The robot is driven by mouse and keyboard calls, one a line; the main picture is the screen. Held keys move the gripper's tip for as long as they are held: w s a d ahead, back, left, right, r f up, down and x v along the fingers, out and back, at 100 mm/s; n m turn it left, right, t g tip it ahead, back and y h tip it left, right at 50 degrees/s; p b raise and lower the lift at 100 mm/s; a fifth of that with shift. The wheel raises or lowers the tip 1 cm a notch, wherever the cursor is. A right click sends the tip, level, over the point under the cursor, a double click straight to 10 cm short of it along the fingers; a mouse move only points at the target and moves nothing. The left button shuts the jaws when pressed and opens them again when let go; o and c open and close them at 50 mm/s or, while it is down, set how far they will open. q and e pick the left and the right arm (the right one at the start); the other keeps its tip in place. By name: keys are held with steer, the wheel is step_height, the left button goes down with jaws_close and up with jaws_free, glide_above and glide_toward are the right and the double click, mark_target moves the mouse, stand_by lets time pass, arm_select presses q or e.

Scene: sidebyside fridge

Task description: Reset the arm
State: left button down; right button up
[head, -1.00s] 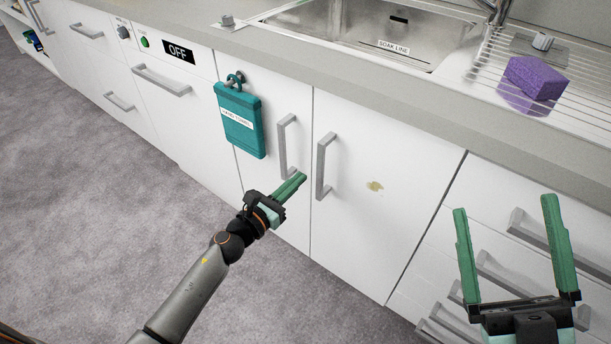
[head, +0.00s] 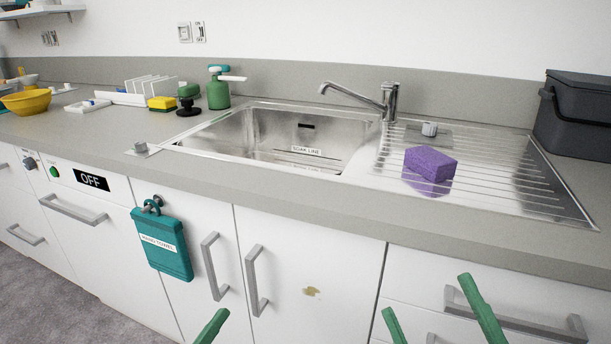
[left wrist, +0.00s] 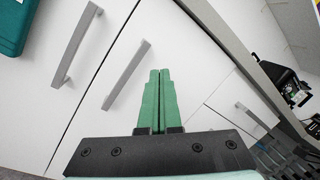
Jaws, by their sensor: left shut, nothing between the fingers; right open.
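My left gripper (head: 212,328) shows only its green fingertips at the bottom of the head view, below the cabinet door handles. In the left wrist view its two green fingers (left wrist: 159,100) are pressed together with nothing between them, in front of the white cabinet doors (left wrist: 100,60). My right gripper (head: 432,302) is at the lower right of the head view, its two green fingers spread apart and empty in front of the drawers. The rest of both arms is outside the head view.
Two door handles (head: 256,280) stick out near the left gripper. Above are the sink (head: 262,143), tap (head: 388,98) and purple sponge (head: 430,164). A drawer handle (head: 520,321) is by the right gripper.

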arm_select(q)
steer(key=s+d+r+n+t+h+p, duration=0.15)
steer(key=s+r+n, duration=0.35)
steer(key=r+n, duration=0.6)
steer(key=s+d+r+n+t+h+p, duration=0.15)
steer(key=s+r+n, duration=0.35)
steer(key=r+n, duration=0.5)
steer(key=w+a+f+n+g+y+p, duration=0.2)
steer(key=w+f+n+g+y+p, duration=0.15)
steer(key=f+n+y+p, duration=0.55)
arm_select(e)
steer(key=w+d+f+m+g+h+p, duration=0.2)
steer(key=w+f+m+g+h+p, duration=0.1)
steer(key=w+f+m+g+h, duration=0.4)
arm_select(q)
steer(key=s+a+f+g+p, duration=0.1)
steer(key=s+f+g+p, duration=0.7)
steer(key=f, duration=0.4)
steer(key=shift+s+n+g+p, duration=0.35)
steer(key=shift+s+p, duration=0.35)
steer(key=shift+p, duration=0.55)
arm_select(e)
steer(key=s+d+f+m+g+h, duration=0.1)
steer(key=s+f+g+h, duration=0.2)
steer(key=s+f+g, duration=0.3)
steer(key=s+f, duration=0.5)
steer(key=shift+s+d+f+m, duration=0.25)
steer(key=shift+d+f+m, duration=0.05)
steer(key=shift+d+f, duration=0.05)
